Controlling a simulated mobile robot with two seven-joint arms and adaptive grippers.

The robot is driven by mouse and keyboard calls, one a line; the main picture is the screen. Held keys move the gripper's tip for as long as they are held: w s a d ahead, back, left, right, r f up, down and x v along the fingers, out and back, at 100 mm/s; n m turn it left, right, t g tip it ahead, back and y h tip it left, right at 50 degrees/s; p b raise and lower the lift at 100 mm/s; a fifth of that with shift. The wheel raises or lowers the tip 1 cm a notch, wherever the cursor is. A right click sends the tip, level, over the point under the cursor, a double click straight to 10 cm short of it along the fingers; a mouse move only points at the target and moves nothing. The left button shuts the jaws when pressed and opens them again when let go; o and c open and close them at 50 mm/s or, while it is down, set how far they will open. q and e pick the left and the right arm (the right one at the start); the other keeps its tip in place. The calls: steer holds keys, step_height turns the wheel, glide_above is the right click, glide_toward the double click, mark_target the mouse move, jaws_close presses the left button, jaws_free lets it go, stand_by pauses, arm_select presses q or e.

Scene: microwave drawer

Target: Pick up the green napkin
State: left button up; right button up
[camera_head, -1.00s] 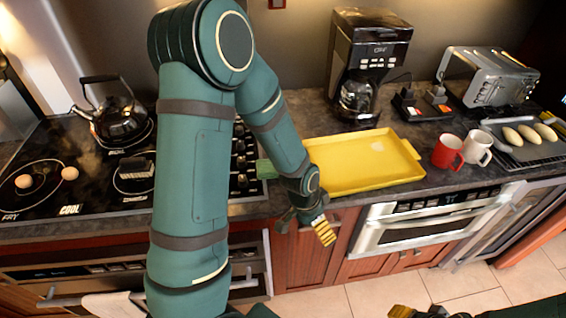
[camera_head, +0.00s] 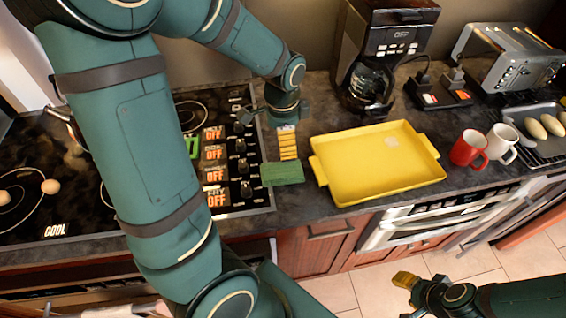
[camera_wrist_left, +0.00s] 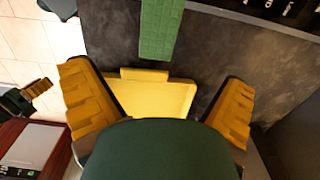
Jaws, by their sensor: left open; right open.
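The green napkin (camera_head: 283,173) lies flat on the dark counter, between the stove's knob panel and the yellow tray (camera_head: 340,190). My left gripper (camera_head: 287,142) is above the counter just behind the napkin, its yellow finger pads pointing down toward it. In the left wrist view, the napkin (camera_wrist_left: 160,28) shows at the top, beyond the spread fingers of my left gripper (camera_wrist_left: 158,95), which is open and empty. My right gripper (camera_head: 408,281) is open and empty, in front of the counter at the lower right.
The stove (camera_head: 60,190) is left of the napkin, partly hidden by my left arm. A coffee maker (camera_head: 385,55), a red mug (camera_head: 469,148), a white mug (camera_head: 502,143) and a toaster (camera_head: 510,55) stand to the right. Bare counter lies behind the napkin.

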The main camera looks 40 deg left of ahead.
mark_target(283, 170)
arm_select(q)
step_height(283, 170, down, 14)
steer(key=shift+s+r+b, duration=0.1)
steer(key=shift+r+b, duration=0.05)
steer(key=shift+b, duration=1.05)
steer(key=c, duration=1.1)
steer(key=shift+c, duration=0.4)
step_height(283, 170, up, 10)
steer(key=shift+r+p, duration=0.1)
steer(key=shift+p, duration=0.8)
steer(key=o, duration=0.6)
steer(key=c, duration=0.5)
